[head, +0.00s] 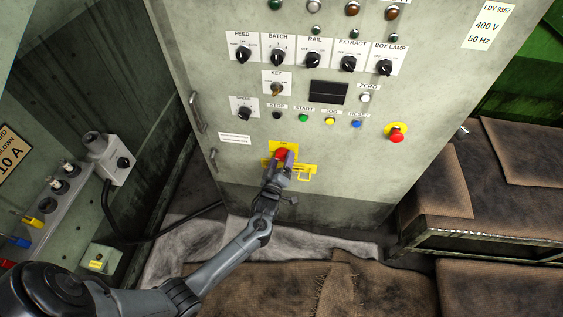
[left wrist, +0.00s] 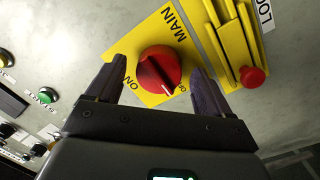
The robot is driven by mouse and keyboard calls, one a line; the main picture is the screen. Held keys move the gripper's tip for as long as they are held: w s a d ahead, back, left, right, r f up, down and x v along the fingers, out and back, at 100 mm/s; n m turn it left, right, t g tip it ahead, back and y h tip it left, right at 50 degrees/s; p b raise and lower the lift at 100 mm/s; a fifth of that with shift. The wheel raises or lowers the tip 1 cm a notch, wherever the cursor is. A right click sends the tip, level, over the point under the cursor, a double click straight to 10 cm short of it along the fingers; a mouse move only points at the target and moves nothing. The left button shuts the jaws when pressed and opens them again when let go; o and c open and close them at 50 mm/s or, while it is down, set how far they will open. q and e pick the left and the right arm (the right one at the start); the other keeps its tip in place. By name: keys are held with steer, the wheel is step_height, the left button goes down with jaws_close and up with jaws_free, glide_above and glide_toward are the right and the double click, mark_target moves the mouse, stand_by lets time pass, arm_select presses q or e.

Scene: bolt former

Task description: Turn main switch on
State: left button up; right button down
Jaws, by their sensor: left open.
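The main switch is a red rotary knob (left wrist: 158,70) on a yellow plate (left wrist: 128,48) marked MAIN, ON and OFF. Its white pointer mark lies nearer the OFF lettering than the ON lettering. In the head view the red knob (head: 281,154) sits low on the grey cabinet front. My left gripper (head: 283,160) is at the knob. In the left wrist view the left gripper (left wrist: 157,82) is open, with one finger on each side of the knob and visible gaps between. Whether the fingertips reach past the knob's face is unclear. My right gripper is not in view.
A yellow lock bracket (left wrist: 231,45) with a red end piece (left wrist: 252,76) is close beside the right finger. A red emergency button (head: 396,134) stands to the right. Selector knobs and push buttons are above. A cabinet handle (head: 197,112) is at the left.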

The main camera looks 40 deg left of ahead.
arm_select(q)
steer(key=shift+w, duration=0.15)
steer(key=c, duration=1)
steer(key=shift+c, duration=0.2)
